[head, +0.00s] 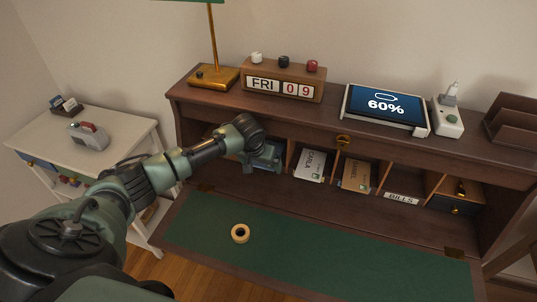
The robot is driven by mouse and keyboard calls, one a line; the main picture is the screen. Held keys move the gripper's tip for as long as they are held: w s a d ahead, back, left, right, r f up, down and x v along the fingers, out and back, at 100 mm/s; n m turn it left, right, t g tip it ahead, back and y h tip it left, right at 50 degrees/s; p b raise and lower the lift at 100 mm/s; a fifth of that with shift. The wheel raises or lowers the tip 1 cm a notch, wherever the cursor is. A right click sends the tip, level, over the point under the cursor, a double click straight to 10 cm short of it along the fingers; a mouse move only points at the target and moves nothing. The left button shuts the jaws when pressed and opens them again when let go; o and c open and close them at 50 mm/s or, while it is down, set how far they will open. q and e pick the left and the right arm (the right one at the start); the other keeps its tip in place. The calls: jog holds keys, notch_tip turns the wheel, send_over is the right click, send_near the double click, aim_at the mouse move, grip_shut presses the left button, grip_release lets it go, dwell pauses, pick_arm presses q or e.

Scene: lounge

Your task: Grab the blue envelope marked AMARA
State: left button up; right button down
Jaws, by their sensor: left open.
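A blue envelope (268,154) shows in the left pigeonhole of the open desk. My arm covers part of it, and I cannot read its name. My left gripper (256,163) is open at the mouth of that pigeonhole, close in front of the envelope. Whether its fingers touch the envelope I cannot tell. A white envelope (312,164) with printed letters leans in the pigeonhole to the right. A brown envelope (355,174) leans in the one after that. My right gripper is not in view.
The desk's fold-down green writing surface (330,252) is mostly clear, with a tape roll (240,233) on it. A BILLS label (401,198) and small drawer (449,205) are at right. A calendar block (283,80) and tablet (385,107) stand on top.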

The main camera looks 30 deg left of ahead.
pick_arm(q)
jog(key=shift+w+f, duration=0.1)
jog(key=shift+f, duration=0.2)
jog(key=shift+f, duration=0.25)
dwell(0.5)
jog(key=c, duration=1.3)
